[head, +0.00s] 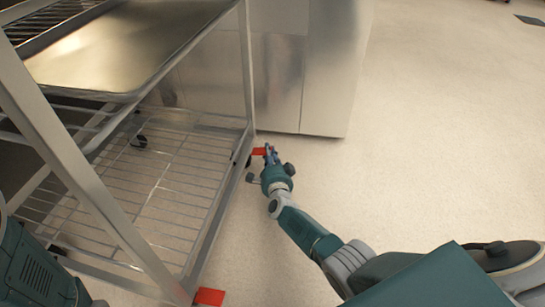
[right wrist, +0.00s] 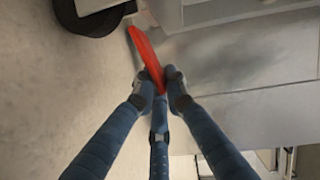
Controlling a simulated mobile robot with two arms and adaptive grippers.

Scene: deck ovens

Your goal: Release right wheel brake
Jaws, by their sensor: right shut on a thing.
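The red brake pedal (head: 259,151) at the rack's far right corner shows low by the floor. In the right wrist view the red pedal (right wrist: 145,52) rises from between my fingertips, with a black wheel (right wrist: 88,20) to its left. My right gripper (head: 269,154) reaches the pedal from the right, and its fingers (right wrist: 162,88) are shut on it. The wheel is mostly hidden behind the rack post in the head view. My left gripper is out of view; only part of my left arm shows at the lower left.
A metal rack (head: 247,75) with a tray (head: 95,97) and wire shelves stands on the left. Another red pedal (head: 209,297) is at its near corner. A steel cabinet (head: 325,70) stands just behind the gripped pedal.

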